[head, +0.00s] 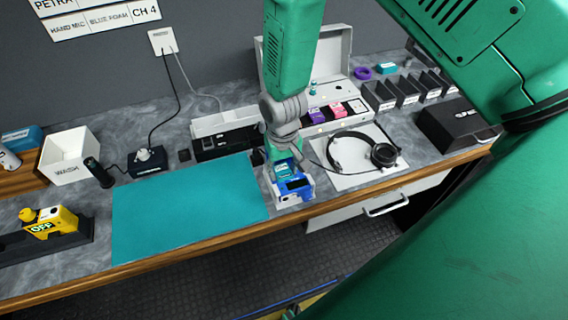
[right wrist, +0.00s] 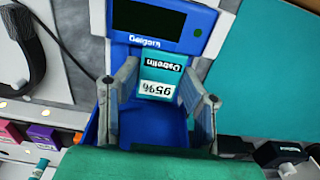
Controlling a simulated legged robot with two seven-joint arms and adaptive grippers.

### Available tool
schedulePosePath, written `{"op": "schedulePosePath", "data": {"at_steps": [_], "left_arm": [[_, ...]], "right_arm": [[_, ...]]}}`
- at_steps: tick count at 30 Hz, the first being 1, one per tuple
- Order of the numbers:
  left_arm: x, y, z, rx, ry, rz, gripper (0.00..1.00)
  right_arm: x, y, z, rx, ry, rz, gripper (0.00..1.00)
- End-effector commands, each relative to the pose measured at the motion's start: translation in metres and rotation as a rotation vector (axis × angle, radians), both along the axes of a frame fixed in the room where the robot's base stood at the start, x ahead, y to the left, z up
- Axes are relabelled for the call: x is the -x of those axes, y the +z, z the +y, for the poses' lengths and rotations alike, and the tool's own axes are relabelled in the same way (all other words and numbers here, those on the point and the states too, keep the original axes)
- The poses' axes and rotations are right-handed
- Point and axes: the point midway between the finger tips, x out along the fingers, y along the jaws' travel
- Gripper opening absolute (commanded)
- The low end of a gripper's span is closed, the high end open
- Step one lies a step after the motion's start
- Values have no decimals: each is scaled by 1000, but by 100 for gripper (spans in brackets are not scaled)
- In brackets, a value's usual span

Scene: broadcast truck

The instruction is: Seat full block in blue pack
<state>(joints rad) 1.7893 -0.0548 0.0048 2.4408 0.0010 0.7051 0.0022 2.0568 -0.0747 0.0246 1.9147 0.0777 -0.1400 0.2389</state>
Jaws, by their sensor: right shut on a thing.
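The blue pack (head: 296,187) stands at the front edge of the bench, at the right end of the teal mat. In the right wrist view the blue pack (right wrist: 122,38) shows a dark screen and an open blue bay below it. My right gripper (head: 284,169) is directly over the pack, pointing down. The block is at the pack's bay, close under the screen. I cannot tell how deep it sits. My left gripper is not in view.
Headphones (head: 352,151) lie on a white sheet right of the pack. A yellow pack (head: 52,222) tagged OFF is at far left. The teal mat (head: 185,207) is clear.

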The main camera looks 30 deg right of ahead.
Motion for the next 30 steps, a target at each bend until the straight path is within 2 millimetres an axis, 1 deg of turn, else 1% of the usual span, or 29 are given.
{"op": "schedulePosePath", "data": {"at_steps": [7, 23, 30], "left_arm": [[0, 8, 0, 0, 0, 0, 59], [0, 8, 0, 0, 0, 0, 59], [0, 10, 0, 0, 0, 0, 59]], "right_arm": [[0, 6, -2, -2, -1, 0, 14], [0, 6, -1, -1, -1, -1, 14], [0, 6, -6, -2, -2, 0, 14]]}}
